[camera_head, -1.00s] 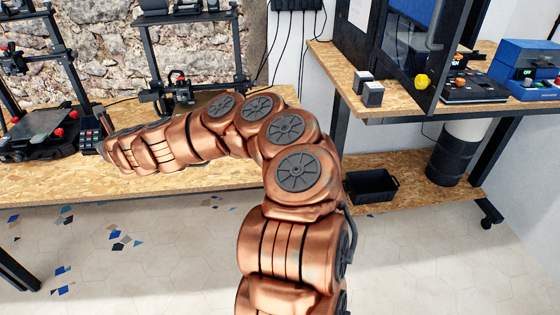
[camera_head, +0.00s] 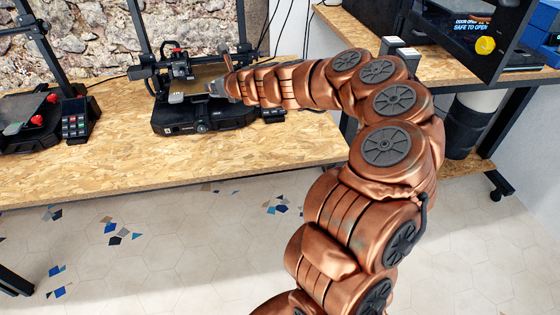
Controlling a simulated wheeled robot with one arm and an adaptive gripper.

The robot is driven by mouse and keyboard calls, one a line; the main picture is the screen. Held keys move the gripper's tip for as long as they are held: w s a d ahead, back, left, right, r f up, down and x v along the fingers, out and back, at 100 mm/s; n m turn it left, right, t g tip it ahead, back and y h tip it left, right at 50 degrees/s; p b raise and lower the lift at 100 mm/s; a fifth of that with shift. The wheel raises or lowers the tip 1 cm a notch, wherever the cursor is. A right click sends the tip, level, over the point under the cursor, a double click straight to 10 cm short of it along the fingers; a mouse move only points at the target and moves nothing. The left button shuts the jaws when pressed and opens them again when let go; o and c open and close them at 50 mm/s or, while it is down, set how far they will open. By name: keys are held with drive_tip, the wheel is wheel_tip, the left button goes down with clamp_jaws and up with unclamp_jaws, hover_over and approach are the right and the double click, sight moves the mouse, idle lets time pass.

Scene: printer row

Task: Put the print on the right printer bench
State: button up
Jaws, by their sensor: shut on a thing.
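My gripper (camera_head: 222,88) reaches in from the right over the bed of the right-hand 3D printer (camera_head: 203,118). It is small in the head view and is shut on a small grey piece, which I take to be the print. The piece is mostly hidden by the fingers, and its shape cannot be told. I cannot tell whether it touches the bed. The wooden bench (camera_head: 110,158) carries this printer and another one to the left.
The left printer (camera_head: 25,120) and its keypad (camera_head: 75,120) stand at the left. The bench front is clear. A dark bin stands below.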

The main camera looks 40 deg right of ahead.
drive_tip(key=s+d+f+n+y+b, duration=0.1)
drive_tip(key=s+d+f+b, duration=0.35)
drive_tip(key=d, duration=0.45)
drive_tip(key=s+d+f+n+g+y+b, duration=0.1)
drive_tip(key=s+d+f+b, duration=0.3)
drive_tip(key=s, duration=0.4)
drive_tip(key=s+d+f+n+y+b, duration=0.2)
drive_tip(key=s+d+f+b, duration=0.15)
drive_tip(key=s, duration=0.45)
drive_tip(key=s+d+f+n+g+y+b, duration=0.1)
drive_tip(key=s+d+f+b, duration=0.2)
drive_tip(key=s+d+b, duration=0.35)
hover_over(279, 153)
drive_tip(key=shift+f+b, duration=0.45)
drive_tip(key=shift+f, duration=0.45)
drive_tip(key=shift+s+f+b, duration=0.1)
drive_tip(key=shift+f+b, duration=0.55)
drive_tip(key=shift+f, duration=1.1)
drive_tip(key=o, duration=0.9)
